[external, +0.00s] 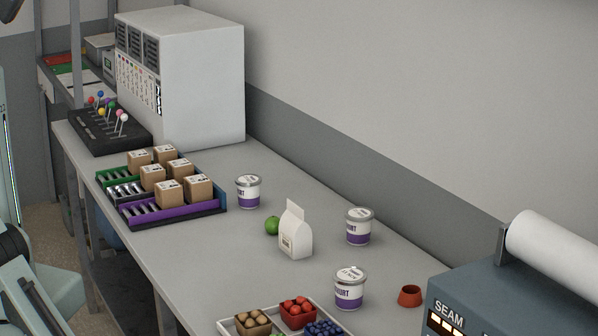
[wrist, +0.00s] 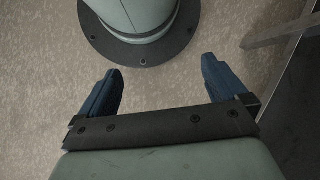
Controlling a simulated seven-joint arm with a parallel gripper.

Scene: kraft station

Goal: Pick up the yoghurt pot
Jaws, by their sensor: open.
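Three matching yoghurt pots, white with purple bands and grey lids, stand upright on the grey table. The first yoghurt pot (external: 248,192) is near the crates of boxes, the second yoghurt pot (external: 358,227) is towards the wall, and the third yoghurt pot (external: 349,289) is nearest the camera. My gripper (wrist: 161,88) shows in the wrist view with its two blue fingers wide apart and nothing between them. It points down at the floor beside my base, away from the table. No pot shows in the wrist view. My gripper is not visible in the external view.
A white carton (external: 295,236) and a green apple (external: 272,226) stand between the pots. A red cup (external: 410,296) is at the right. A white tray (external: 222,326) holds produce in front. Small boxes (external: 152,178) sit on coloured racks (external: 170,209). A grey table (external: 190,262) supports these.

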